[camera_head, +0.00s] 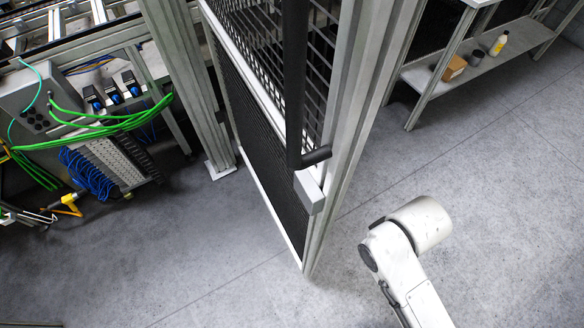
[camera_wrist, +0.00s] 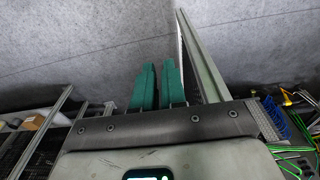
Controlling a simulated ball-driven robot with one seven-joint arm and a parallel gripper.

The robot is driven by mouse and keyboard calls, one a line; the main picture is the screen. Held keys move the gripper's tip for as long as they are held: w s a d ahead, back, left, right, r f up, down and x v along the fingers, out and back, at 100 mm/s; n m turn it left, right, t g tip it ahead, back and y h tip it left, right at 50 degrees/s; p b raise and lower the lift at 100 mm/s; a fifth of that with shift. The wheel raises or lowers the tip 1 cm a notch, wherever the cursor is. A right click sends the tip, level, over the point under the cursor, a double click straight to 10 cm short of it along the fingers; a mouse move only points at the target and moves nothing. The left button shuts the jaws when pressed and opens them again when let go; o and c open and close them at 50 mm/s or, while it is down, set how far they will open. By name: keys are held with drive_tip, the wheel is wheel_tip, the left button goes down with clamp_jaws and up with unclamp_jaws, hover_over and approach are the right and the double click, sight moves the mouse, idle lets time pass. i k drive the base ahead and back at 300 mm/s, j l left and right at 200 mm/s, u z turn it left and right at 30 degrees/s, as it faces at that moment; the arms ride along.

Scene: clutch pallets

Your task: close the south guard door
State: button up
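The guard door (camera_head: 268,130) is a tall metal frame with dark mesh. In the head view it stands swung out from the post (camera_head: 190,90) at its left, its free edge (camera_head: 322,215) towards me. A black bar handle (camera_head: 296,80) and a grey latch block (camera_head: 309,192) sit near that edge. In the wrist view the door's frame (camera_wrist: 203,60) rises just right of my gripper (camera_wrist: 159,66). Its two green fingers are near each other with a thin gap, nothing visible between them. Whether they touch the door cannot be told. The head view shows only my arm.
A workbench with a grey control box (camera_head: 30,95), green cables (camera_head: 110,122) and blue cables (camera_head: 85,172) stands at left. A shelf (camera_head: 500,62) with a small box (camera_head: 454,68) and a bottle (camera_head: 498,44) is at upper right. The grey floor (camera_head: 200,265) around the door is clear.

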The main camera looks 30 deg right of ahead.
sight(371, 35)
drive_tip(key=i+j+u, duration=0.1)
drive_tip(key=j+u, duration=0.15)
drive_tip(key=j, duration=0.4)
drive_tip(key=i+j+u, duration=0.2)
drive_tip(key=j, duration=0.3)
drive_tip(key=i, duration=0.1)
